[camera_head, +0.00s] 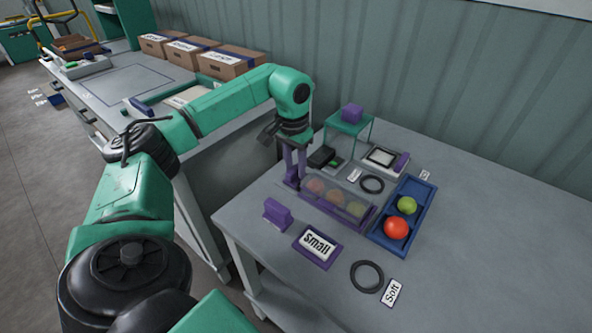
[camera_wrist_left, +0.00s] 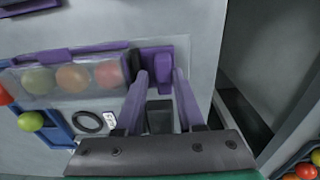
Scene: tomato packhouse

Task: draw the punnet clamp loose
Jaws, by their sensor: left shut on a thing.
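The clear punnet (camera_head: 318,205) lies in a purple holder on the grey table, with tomatoes in a row inside; it also shows in the wrist view (camera_wrist_left: 45,80). The purple punnet clamp (camera_wrist_left: 157,58) is at the end of the punnet, with a dark piece between them. My left gripper (camera_head: 292,177) reaches down from above at that end. In the wrist view its two purple fingers (camera_wrist_left: 160,76) are on either side of the clamp, shut on it. The clamp is mostly hidden by the fingers in the head view. My right gripper is not in view.
A blue tray (camera_head: 377,240) with a red and a green tomato stands right of the punnet. A purple block (camera_head: 277,213) and a "Small" sign (camera_head: 317,245) are in front. Black rings (camera_head: 367,277) lie nearby. A green stand (camera_head: 348,128) is behind. The table's right side is clear.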

